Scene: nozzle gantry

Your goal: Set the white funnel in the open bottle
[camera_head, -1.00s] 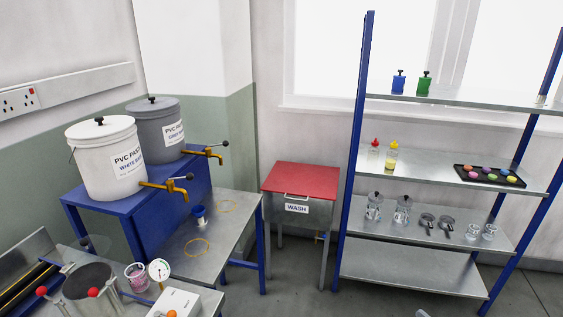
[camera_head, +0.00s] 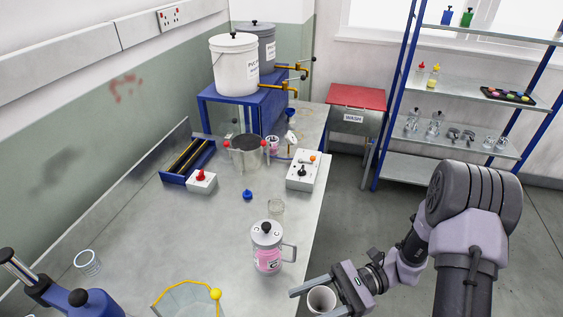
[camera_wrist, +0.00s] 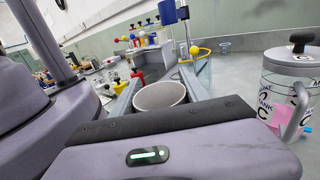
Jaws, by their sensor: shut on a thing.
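My gripper (camera_head: 314,296) is shut on the white funnel (camera_head: 321,300), near the right edge of the steel bench. In the wrist view the funnel's wide round mouth (camera_wrist: 160,96) faces up between my two fingers; its spout is hidden.
A yellow-rimmed clear container (camera_head: 190,300) and a blue device (camera_head: 90,302) are at the front. A white control box (camera_head: 304,172) stands farther back. The bench's middle left is clear.

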